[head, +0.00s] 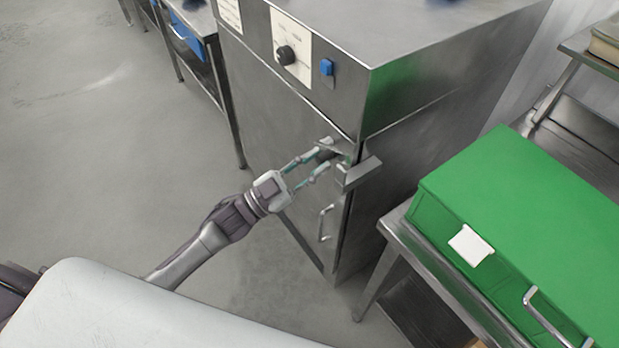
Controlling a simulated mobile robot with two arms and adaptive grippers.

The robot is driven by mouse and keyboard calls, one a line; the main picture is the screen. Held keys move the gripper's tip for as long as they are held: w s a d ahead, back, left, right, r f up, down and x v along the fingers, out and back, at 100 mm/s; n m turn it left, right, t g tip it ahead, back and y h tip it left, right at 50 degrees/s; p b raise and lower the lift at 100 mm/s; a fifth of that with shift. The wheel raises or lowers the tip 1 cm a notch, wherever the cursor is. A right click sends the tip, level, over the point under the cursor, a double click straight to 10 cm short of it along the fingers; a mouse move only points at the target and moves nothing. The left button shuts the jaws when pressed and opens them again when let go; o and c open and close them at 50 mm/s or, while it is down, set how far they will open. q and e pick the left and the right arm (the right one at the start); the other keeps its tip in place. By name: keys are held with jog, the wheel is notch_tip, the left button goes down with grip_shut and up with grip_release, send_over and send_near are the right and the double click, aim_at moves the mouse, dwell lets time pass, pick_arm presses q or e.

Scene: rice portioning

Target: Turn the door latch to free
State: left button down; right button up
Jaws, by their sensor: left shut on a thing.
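The door latch (359,174) is a metal piece at the right edge of the steel cabinet's door (268,118), below the control panel. My left gripper (328,160) reaches in from the lower left and is shut on the latch, its fingers at the latch's left part. The fingers partly hide the latch, so I cannot tell how far it is turned. The door looks closed or nearly so. A door handle (325,223) sits lower on the door. My right gripper is not in view.
The cabinet front has a black knob (286,55) and a blue switch (326,67). A green box (530,215) with a white tag and metal handle stands on a steel table (398,232) at the right. Open grey floor (90,120) lies to the left.

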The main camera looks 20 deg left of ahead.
pick_arm(q)
jog(key=shift+r+n+t, duration=0.4)
jog(key=shift+r+n, duration=0.05)
jog(key=shift+n, duration=0.25)
jog(key=w+a+n+t+y+p, duration=0.1)
jog(key=n+y+p, duration=0.1)
jog(key=n, duration=0.3)
jog(key=a+r+n+t+y+p, duration=0.1)
jog(key=n+y+p, duration=0.2)
jog(key=n, duration=0.3)
jog(key=w+r+n+t+y+p, duration=0.1)
jog(key=n+y+p, duration=0.1)
jog(key=n, duration=0.4)
jog(key=shift+w+a+r+y+p, duration=0.1)
jog(key=shift+w+a+y+p, duration=0.2)
jog(key=shift+a+y+p, duration=0.15)
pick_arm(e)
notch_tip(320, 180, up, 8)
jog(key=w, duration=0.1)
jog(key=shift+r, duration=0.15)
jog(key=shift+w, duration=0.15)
pick_arm(q)
jog(key=c, duration=1.2)
grip_release()
jog(key=shift+c, duration=0.2)
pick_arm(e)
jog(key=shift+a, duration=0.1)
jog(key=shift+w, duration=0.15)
